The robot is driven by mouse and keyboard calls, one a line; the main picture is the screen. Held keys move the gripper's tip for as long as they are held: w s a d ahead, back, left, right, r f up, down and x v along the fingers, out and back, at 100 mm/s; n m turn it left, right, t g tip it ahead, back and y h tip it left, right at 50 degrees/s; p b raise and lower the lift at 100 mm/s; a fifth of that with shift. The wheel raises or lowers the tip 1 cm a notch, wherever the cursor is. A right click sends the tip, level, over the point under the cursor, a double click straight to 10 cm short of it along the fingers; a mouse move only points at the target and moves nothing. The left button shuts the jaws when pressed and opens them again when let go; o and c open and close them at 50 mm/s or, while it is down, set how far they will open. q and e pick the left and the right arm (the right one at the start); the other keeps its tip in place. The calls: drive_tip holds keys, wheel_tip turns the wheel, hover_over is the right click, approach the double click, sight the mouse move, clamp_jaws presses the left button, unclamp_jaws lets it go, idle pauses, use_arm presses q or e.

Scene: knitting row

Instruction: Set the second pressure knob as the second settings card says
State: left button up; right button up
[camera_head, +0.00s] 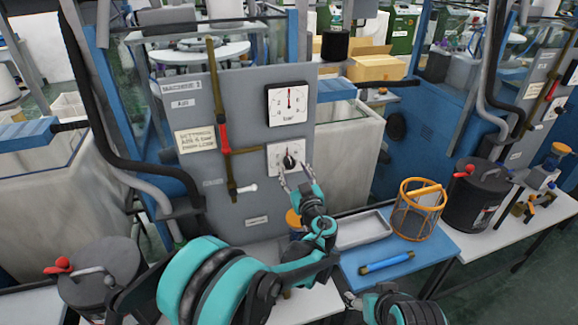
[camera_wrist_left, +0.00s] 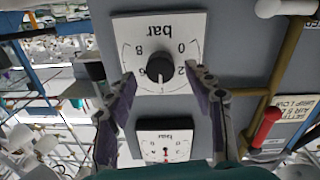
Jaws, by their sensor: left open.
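The pressure knob (camera_head: 289,161) is black and sits on a white dial plate (camera_head: 274,165) low on the grey panel. In the left wrist view the knob (camera_wrist_left: 160,68) appears upside down, its light mark pointing near the middle of the scale, between 2 and 6. My left gripper (camera_head: 296,177) is open in front of it, with one finger to each side; contact is not clear.
A red-handled lever on a brass pipe (camera_head: 222,133) runs left of the dial. Dark lidded pots stand at both sides. Another panel is at right.

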sight(291, 166)
use_arm(q)
drive_tip(key=shift+b+x, duration=0.3)
drive_tip(key=shift+x, duration=1.6)
drive_tip(key=shift+s, duration=0.1)
drive_tip(key=shift+c, duration=0.3)
drive_tip(key=c, duration=1.1)
drive_tip(key=shift+m, duration=2.7)
